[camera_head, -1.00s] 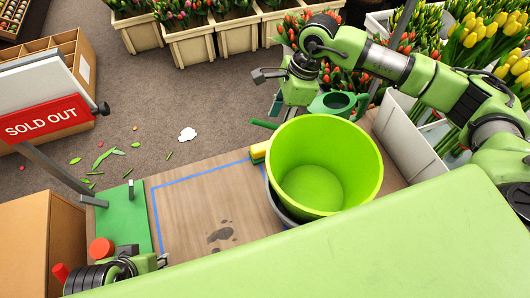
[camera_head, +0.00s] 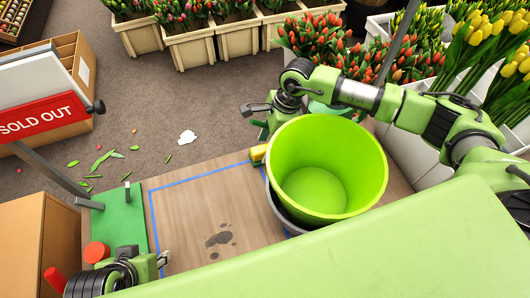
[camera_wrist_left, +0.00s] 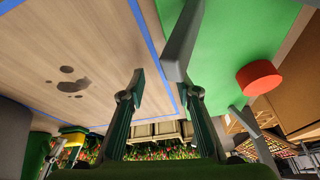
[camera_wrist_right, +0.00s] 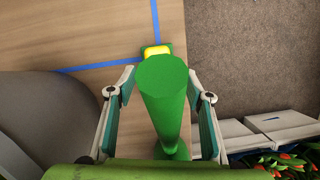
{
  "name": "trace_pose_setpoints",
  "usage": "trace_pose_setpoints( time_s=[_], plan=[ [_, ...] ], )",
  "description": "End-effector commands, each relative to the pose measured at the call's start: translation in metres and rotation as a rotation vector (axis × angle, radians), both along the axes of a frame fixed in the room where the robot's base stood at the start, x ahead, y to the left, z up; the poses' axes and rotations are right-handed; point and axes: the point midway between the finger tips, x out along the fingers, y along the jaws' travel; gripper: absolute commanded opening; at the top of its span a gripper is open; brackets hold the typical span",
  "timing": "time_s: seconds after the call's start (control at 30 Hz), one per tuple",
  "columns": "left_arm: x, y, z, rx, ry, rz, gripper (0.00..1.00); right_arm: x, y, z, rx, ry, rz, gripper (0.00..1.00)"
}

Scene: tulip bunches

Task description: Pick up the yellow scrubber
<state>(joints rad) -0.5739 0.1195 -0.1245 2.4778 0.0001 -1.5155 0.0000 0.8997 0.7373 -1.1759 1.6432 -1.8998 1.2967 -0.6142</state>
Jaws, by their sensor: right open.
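The yellow scrubber (camera_head: 258,153) lies at the far edge of the wooden table, just left of the lime bucket (camera_head: 327,168), which partly hides it. In the right wrist view a yellow block on a green part (camera_wrist_right: 156,51) shows beyond the fingers. My right gripper (camera_wrist_right: 160,82) is open, with a thick green cylinder (camera_wrist_right: 165,105) between its fingers; I cannot tell whether it belongs to the scrubber. In the head view the right gripper (camera_head: 270,122) is behind the bucket, its fingers partly hidden. My left gripper (camera_wrist_left: 158,72) is open and empty near the green mat (camera_wrist_left: 245,35).
The bucket sits in a grey container close to my right arm. A red round object (camera_head: 97,252) is on the mat. Tulip planters (camera_head: 190,45) line the back.

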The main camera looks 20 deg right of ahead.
Motion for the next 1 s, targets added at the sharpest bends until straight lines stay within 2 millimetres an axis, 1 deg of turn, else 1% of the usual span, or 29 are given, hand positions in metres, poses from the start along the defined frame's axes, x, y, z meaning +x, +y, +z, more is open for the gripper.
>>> trace_pose_setpoints(
  time_s=[0.07, 0.17, 0.2, 0.23, 0.27, 0.53, 0.67, 0.77, 0.8, 0.87, 1.0],
  plan=[
    [0.000, 0.000, 0.000, 0.000, 0.001, 0.000, 0.30, 0.000, 0.000, 0.001, 0.000, -0.001, 0.000, 0.47],
    [0.000, 0.000, 0.000, 0.000, 0.001, 0.000, 0.30, 0.000, 0.000, 0.001, 0.000, -0.001, 0.000, 0.23],
    [0.000, 0.000, 0.000, 0.000, 0.001, 0.000, 0.30, 0.000, 0.000, 0.001, 0.000, -0.001, 0.000, 0.13],
    [0.000, 0.000, 0.000, 0.000, 0.001, 0.000, 0.30, 0.000, 0.000, 0.001, 0.000, -0.001, 0.000, 0.05],
    [0.000, 0.000, 0.000, 0.000, 0.001, 0.000, 0.30, 0.000, 0.000, 0.001, 0.000, -0.001, 0.000, 0.01],
    [-0.001, 0.000, 0.000, 0.001, 0.002, 0.000, 0.30, 0.000, 0.000, 0.001, 0.000, -0.001, 0.000, 0.01],
    [-0.002, 0.001, 0.001, 0.003, 0.010, 0.001, 0.30, 0.001, 0.005, 0.007, 0.002, -0.003, 0.002, 0.01],
    [-0.017, 0.005, 0.000, 0.013, 0.068, 0.005, 0.30, 0.001, 0.016, 0.019, 0.002, -0.006, 0.004, 0.01],
    [-0.019, 0.005, 0.000, 0.014, 0.074, 0.006, 0.30, 0.000, 0.024, 0.023, 0.002, -0.004, 0.005, 0.01],
    [-0.018, 0.005, 0.002, 0.014, 0.071, 0.005, 0.30, 0.000, 0.037, 0.029, 0.003, -0.004, 0.006, 0.01],
    [-0.018, 0.005, 0.006, 0.014, 0.070, 0.005, 0.30, -0.002, 0.071, 0.047, 0.004, -0.005, 0.006, 0.01]
  ],
)
